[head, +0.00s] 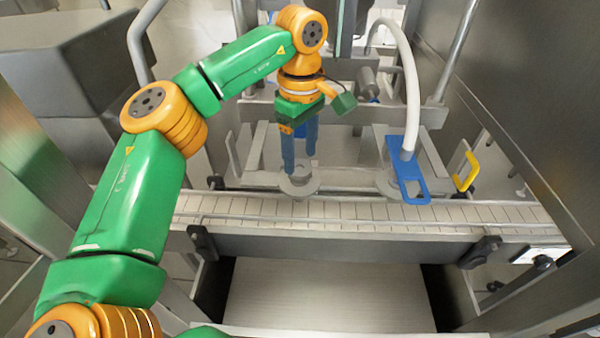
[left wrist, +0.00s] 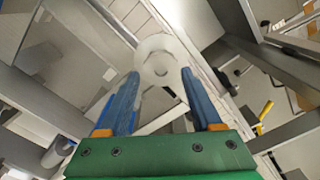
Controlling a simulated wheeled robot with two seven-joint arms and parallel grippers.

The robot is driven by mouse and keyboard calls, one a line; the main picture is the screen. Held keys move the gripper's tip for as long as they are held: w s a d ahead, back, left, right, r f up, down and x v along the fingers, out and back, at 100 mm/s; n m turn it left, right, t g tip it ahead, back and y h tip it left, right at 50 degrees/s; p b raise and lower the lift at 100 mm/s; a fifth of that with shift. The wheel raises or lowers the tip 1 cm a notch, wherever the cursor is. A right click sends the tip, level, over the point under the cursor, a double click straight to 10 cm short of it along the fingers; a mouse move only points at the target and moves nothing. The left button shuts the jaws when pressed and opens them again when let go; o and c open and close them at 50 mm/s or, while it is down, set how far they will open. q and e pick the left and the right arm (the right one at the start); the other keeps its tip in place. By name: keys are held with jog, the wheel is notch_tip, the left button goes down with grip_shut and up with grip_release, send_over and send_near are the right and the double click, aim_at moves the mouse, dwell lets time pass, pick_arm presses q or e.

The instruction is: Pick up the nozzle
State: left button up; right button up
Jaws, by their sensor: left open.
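A white hose (head: 412,95) arches down to a blue frame-shaped handle (head: 419,199) above the conveyor, right of centre in the head view. This looks like the nozzle, though its tip is hard to make out. My left gripper (head: 299,164) is open, fingers down, to the left of it. It is above a round pale holder (head: 299,187) at the conveyor's back edge. In the left wrist view the gripper (left wrist: 161,76) shows nothing clearly held, with a pale ring (left wrist: 160,45) beyond its fingertips. My right gripper is not in view.
A slatted conveyor (head: 350,211) runs across the middle. A yellow handle (head: 466,171) stands to the right of the blue one. Grey metal frames and rails lie behind, and a dark wall panel (head: 520,70) bounds the right side.

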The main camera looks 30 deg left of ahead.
aim_at(300, 167)
pick_arm(q)
jog(key=f, duration=0.2)
jog(key=shift+s+f+p, duration=0.25)
jog(key=shift+f+p, duration=0.05)
jog(key=shift+f, duration=0.05)
jog(key=shift+w+f, duration=0.25)
jog(key=shift+f, duration=0.15)
grip_shut()
